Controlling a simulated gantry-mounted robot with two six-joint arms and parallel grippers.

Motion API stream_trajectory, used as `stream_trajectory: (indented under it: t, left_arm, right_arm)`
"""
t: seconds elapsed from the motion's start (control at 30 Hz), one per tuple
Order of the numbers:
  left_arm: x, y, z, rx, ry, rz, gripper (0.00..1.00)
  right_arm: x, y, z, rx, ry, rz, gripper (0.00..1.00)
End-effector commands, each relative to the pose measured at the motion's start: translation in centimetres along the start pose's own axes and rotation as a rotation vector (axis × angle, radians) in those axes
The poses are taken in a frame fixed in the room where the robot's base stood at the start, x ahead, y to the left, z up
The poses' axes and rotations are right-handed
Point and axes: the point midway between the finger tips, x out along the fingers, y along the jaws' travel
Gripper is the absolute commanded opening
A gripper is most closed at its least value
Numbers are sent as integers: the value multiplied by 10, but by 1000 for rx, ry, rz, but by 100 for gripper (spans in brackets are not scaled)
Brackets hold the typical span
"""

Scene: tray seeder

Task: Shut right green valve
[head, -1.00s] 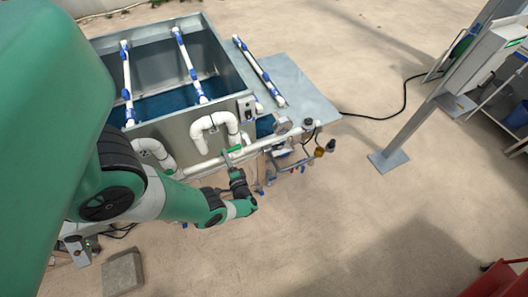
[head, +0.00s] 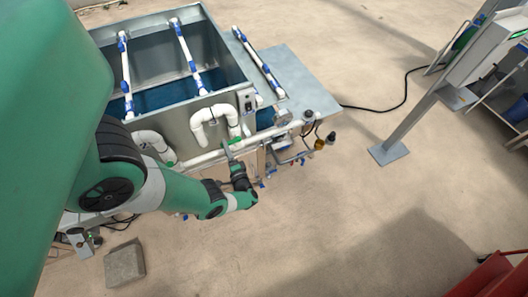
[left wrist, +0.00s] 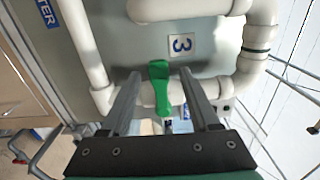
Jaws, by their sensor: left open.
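The green valve handle (left wrist: 161,92) sits on a white pipe and lies between the two fingers of my left gripper (left wrist: 160,74) in the left wrist view. The fingers are open on either side of it, with visible gaps. In the head view my left gripper (head: 228,152) reaches up to the front pipe of the tank, beside a small green handle (head: 235,140). Another green handle (head: 170,163) shows further left on the piping, partly hidden by my arm. My right gripper is not in view.
A grey tank (head: 180,130) with white pipes stands behind the valve. Fittings and a gauge (head: 283,117) are to the right. A grey block (head: 125,263) lies on the floor; the floor at right is mostly clear.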

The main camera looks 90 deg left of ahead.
Motion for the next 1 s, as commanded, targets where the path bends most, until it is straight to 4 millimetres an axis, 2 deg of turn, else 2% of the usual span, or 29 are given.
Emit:
stream_trajectory:
  t: [0.17,0.4,0.6,0.73,1.0]
  left_arm:
    - [-26,0,-1,1,8,0,62]
    - [-76,0,-2,0,9,0,62]
    - [-105,1,-1,1,4,0,62]
    - [-112,0,0,2,0,0,62]
    - [-112,0,1,2,-1,0,62]
  right_arm:
    - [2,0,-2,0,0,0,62]
    - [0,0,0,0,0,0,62]
    - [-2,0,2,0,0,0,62]
    - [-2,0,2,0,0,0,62]
    - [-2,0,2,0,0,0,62]
